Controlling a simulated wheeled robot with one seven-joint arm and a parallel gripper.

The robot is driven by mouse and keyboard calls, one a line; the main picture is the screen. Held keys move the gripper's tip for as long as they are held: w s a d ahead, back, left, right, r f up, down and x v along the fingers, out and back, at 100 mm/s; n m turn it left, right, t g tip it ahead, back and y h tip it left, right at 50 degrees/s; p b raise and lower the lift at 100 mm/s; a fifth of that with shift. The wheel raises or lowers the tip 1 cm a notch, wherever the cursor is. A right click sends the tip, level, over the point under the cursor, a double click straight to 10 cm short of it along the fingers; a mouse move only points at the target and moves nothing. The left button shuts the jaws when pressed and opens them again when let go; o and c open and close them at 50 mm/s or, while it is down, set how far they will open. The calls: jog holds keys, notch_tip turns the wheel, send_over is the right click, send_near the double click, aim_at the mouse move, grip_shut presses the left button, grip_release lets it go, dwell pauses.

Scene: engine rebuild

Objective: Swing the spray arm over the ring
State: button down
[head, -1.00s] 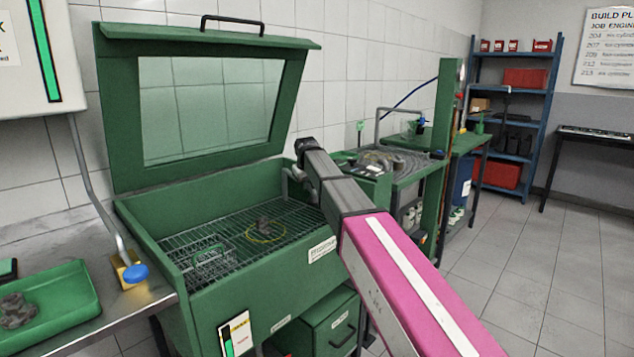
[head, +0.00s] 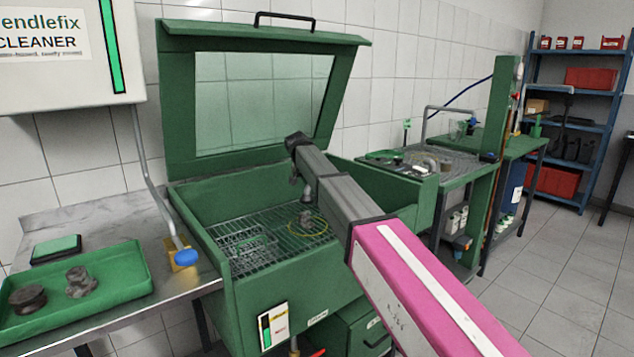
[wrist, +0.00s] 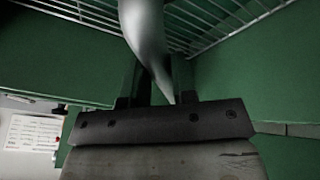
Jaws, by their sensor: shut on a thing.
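The yellow ring (head: 310,236) lies on the wire grate inside the green wash tank (head: 200,210), around a small dark grey part (head: 306,215). My gripper (wrist: 155,88) is shut on a smooth grey curved pipe, the spray arm (wrist: 146,35), which rises from between the jaws in the wrist view. In the head view my arm reaches over the tank, and its forearm hides the jaws and most of the spray arm. A short grey piece of pipe (head: 306,190) shows just above the dark part and ring.
The tank's windowed lid (head: 265,100) stands open behind my arm. A wire basket (head: 248,250) sits on the grate's left side. A green tray (head: 120,290) with dark parts is on the left bench. Open floor (head: 560,260) lies to the right.

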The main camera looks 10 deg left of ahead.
jog(key=shift+w+a, duration=0.1)
jog(key=shift+a, duration=0.15)
jog(key=c, duration=0.9)
grip_release()
jog(key=v, duration=1.1)
jog(key=shift+f, duration=0.1)
